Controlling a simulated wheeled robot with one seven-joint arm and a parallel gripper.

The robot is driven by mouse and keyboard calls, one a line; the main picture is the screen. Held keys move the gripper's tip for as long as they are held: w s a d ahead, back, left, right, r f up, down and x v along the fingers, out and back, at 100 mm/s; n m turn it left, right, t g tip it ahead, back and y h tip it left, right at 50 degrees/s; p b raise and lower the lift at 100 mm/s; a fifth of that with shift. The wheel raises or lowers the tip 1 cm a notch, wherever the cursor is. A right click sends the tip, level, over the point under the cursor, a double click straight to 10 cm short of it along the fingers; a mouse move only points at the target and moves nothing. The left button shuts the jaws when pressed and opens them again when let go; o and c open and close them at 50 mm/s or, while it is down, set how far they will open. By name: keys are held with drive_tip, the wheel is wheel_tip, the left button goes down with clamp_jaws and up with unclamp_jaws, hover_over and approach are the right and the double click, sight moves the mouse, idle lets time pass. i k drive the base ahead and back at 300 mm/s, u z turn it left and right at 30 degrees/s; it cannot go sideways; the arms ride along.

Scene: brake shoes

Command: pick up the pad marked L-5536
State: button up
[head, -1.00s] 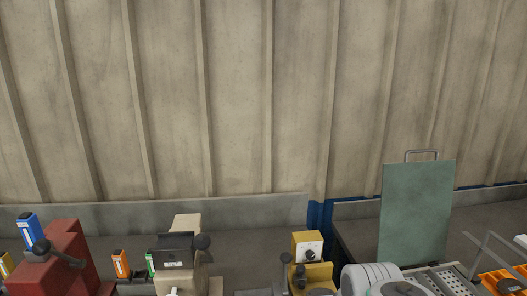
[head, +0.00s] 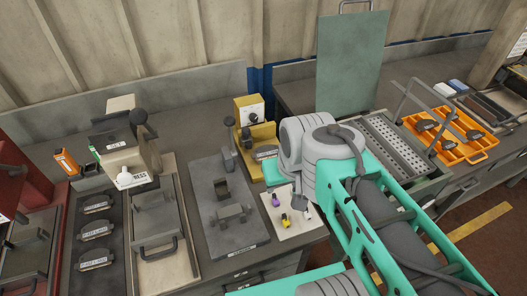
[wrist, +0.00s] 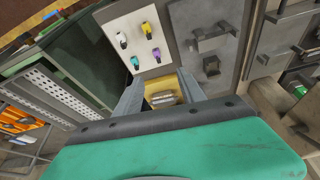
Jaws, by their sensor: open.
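Several dark brake pads with pale labels show in the head view; the markings are too small to read, so I cannot tell which is L-5536. Three pads lie in a column on a dark tray at left, the middle one (head: 94,229) between the others. One labelled pad (head: 265,152) sits in the yellow fixture (head: 247,113). Several unlabelled-looking pads lie in the orange crate (head: 474,156). In the wrist view my gripper (wrist: 161,92) is open, with the yellow fixture and a greyish pad (wrist: 163,99) seen between its fingers. Contact cannot be judged.
A white board (head: 287,218) with small coloured pieces and a grey plate (head: 230,205) with blocks lie beside the fixture. A beige press (head: 125,150) stands left of them. A green upright panel (head: 350,65) and a perforated tray (head: 392,138) are at right.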

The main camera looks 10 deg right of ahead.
sight(267, 152)
drive_tip(key=k, duration=0.5)
drive_tip(key=u, duration=3.35)
drive_tip(key=k, duration=1.5)
drive_tip(key=z, duration=1.35)
drive_tip(key=i, duration=0.55)
drive_tip(key=z, duration=0.05)
